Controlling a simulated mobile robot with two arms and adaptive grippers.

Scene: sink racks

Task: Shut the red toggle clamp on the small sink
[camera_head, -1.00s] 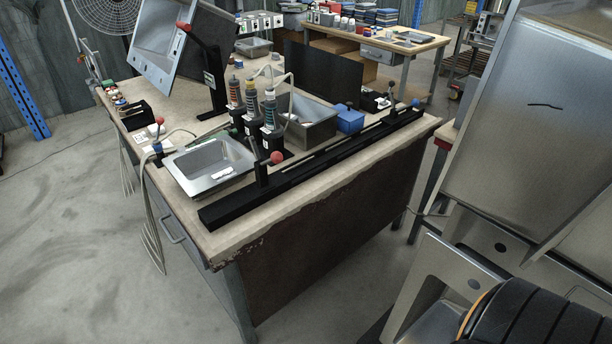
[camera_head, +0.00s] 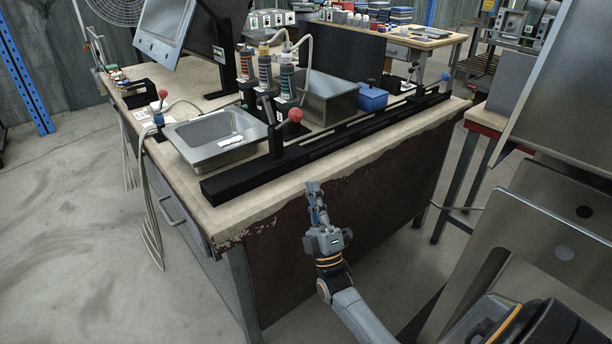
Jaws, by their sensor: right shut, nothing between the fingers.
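The small sink (camera_head: 220,138) is a shallow grey metal basin on the near left of the workbench, with a small white item lying inside it. Another red ball (camera_head: 163,94) is at the sink's back left. I cannot tell from here how far either clamp is open. My right gripper (camera_head: 315,190) is shut and empty, pointing up in front of the bench's near edge, below and apart from the red handle. My left gripper is not in view.
The black rail (camera_head: 245,182) runs along the bench's front edge. Several dark bottles (camera_head: 286,80), a deeper metal sink (camera_head: 332,100) and a blue box (camera_head: 372,97) stand behind it. Large metal sinks on a rack (camera_head: 560,230) crowd the right side. Open floor lies left.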

